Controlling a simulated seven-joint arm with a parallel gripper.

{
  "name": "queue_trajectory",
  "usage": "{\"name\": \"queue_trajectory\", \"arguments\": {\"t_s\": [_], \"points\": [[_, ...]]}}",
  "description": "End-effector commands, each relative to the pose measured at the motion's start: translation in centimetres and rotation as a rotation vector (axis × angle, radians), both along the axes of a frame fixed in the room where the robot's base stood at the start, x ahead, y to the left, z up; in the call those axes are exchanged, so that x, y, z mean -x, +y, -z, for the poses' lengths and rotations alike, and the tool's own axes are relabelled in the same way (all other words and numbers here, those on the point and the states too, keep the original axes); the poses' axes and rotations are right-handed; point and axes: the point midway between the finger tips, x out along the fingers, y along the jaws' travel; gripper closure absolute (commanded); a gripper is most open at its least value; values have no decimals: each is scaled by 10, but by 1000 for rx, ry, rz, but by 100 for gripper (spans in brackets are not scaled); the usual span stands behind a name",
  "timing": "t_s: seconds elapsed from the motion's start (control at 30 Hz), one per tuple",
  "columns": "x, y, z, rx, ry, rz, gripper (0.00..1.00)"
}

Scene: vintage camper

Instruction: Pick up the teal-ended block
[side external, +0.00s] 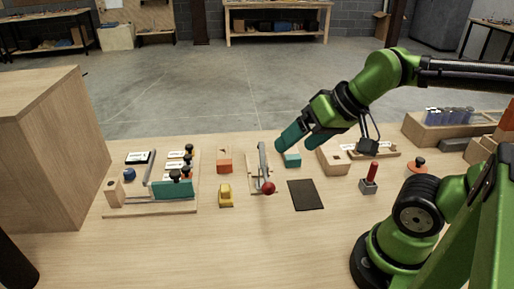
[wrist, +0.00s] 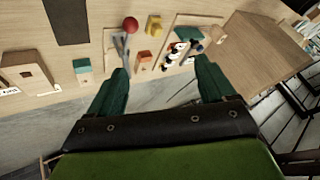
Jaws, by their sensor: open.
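The teal-ended block (side external: 292,160) stands on the wooden table, with a teal end and a pale wood part. It also shows in the wrist view (wrist: 82,69), left of my left finger and outside the gap between the fingers. My gripper (side external: 297,147) is open and empty. In the side view its teal fingers point down and left and overlap the block's upper edge in the picture. In the wrist view my gripper (wrist: 162,66) has its fingers wide apart, with an orange-ended block (wrist: 144,57) showing between them.
A lever with a red ball (side external: 268,188) stands left of the block. A wooden box with a hole (side external: 333,161) stands close on its right. A dark mat (side external: 305,195) lies in front. A yellow piece (side external: 226,196) and a fixture board (side external: 150,211) are further left.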

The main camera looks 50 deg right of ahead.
Motion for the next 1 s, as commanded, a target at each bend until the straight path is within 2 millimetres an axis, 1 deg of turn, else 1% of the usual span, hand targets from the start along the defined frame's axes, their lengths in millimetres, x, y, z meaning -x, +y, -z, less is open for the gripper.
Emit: {"name": "queue_trajectory", "arguments": {"t_s": [0.1, 0.17, 0.27, 0.37, 0.47, 0.5, 0.57, 0.6, 0.7, 0.8, 0.87, 0.9, 1.0], "points": [[0, 1, 1, 0, 6, -2, 17], [-2, 0, 6, -4, 27, -1, 17], [-12, -8, 17, -16, 88, 16, 17], [-33, -30, 30, -12, 167, 70, 17], [-59, -66, 46, 18, 242, 157, 17], [-68, -82, 53, 37, 269, 197, 17], [-81, -107, 63, 72, 302, 255, 17], [-88, -123, 68, 98, 320, 293, 17], [-102, -160, 79, 162, 352, 376, 17], [-111, -190, 81, 219, 356, 442, 17], [-116, -206, 76, 244, 338, 481, 17], [-119, -209, 73, 250, 323, 491, 17], [-121, -210, 84, 243, 325, 502, 17]]}}
